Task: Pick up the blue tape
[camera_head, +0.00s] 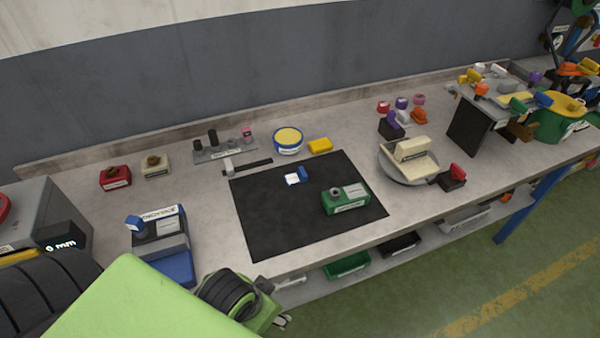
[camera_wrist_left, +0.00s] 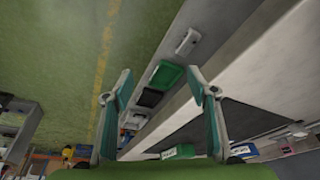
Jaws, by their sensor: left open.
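A small blue piece (camera_head: 304,174) with a white label beside it lies on the black mat (camera_head: 265,225), behind the green labelled block (camera_head: 345,200). Another blue piece (camera_head: 134,223) sits on the grey labelled device at the left; I cannot tell for certain which one is the tape. My left gripper (camera_head: 280,322) is mostly hidden by its green arm, low at the table's front edge. In the left wrist view its two fingers (camera_wrist_left: 162,90) are spread with nothing between them, facing the floor and the bench edge. It is apart from both blue pieces. My right gripper does not show.
A round blue-and-white tin with a yellow top (camera_head: 288,140) and a yellow block (camera_head: 320,146) stand behind the mat. A round grey turntable (camera_head: 408,176) is at the right. Bins, including a green one (camera_head: 347,265), sit on a lower shelf. Most of the mat is clear.

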